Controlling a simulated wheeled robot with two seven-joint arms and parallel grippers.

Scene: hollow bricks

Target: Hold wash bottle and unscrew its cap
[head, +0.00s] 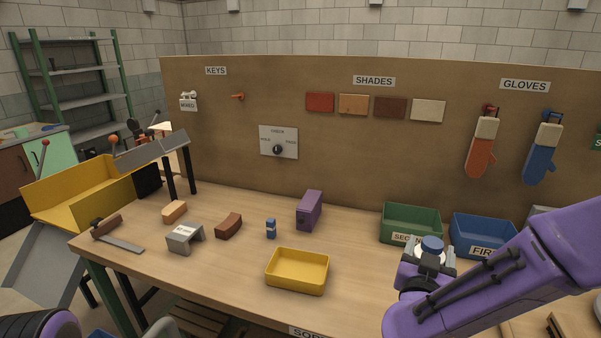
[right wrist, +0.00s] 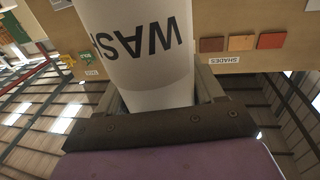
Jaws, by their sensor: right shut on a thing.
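The white wash bottle (right wrist: 145,50) fills the middle of the right wrist view, with the dark letters "WAS" upside down on it. Its blue cap (head: 432,243) shows from above in the head view, seated on the white bottle top. My right gripper (head: 428,262) is shut around the bottle, one finger on each side, at the right front of the bench. Most of the bottle is hidden behind the gripper and purple arm in the head view. My left gripper is not in view.
A green bin (head: 411,223) and a blue bin (head: 484,235) stand behind the gripper. A yellow tray (head: 297,271), a purple block (head: 309,210), a small blue item (head: 271,228) and a grey bridge-shaped block (head: 185,239) are on the bench (head: 225,274).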

